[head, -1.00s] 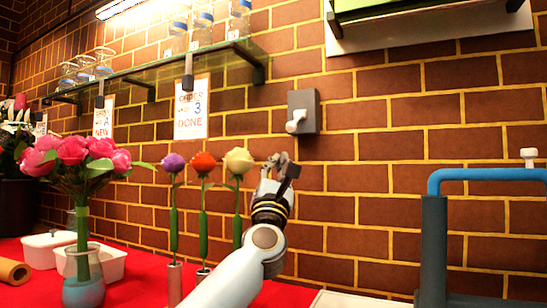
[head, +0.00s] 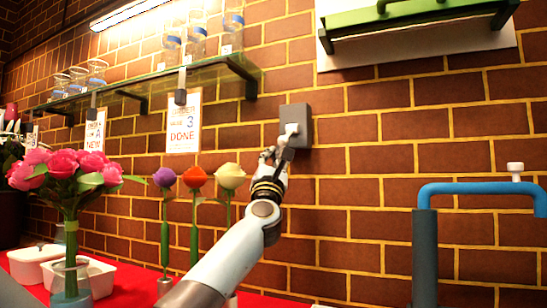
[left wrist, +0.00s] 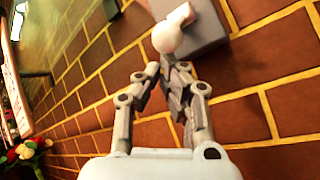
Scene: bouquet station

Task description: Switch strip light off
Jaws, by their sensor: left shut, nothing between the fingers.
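The strip light (head: 122,13) is a long white tube at the top left, glowing. A grey switch box (head: 296,111) with a white lever (head: 291,129) is on the brick wall. My left gripper (head: 268,156) is shut and empty, just below and left of the lever. In the left wrist view, the lever's round white knob (left wrist: 167,37) is right at the tips of my left gripper (left wrist: 160,67), in front of the grey box (left wrist: 205,32). I cannot tell whether they touch. My right gripper is not in view.
A glass shelf (head: 150,79) with glasses and an order card (head: 184,124) are left of the switch. Three flowers (head: 195,177) and a pink bouquet (head: 65,170) stand below. A blue pipe (head: 470,188) is at right, a green fixture (head: 420,20) at top right.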

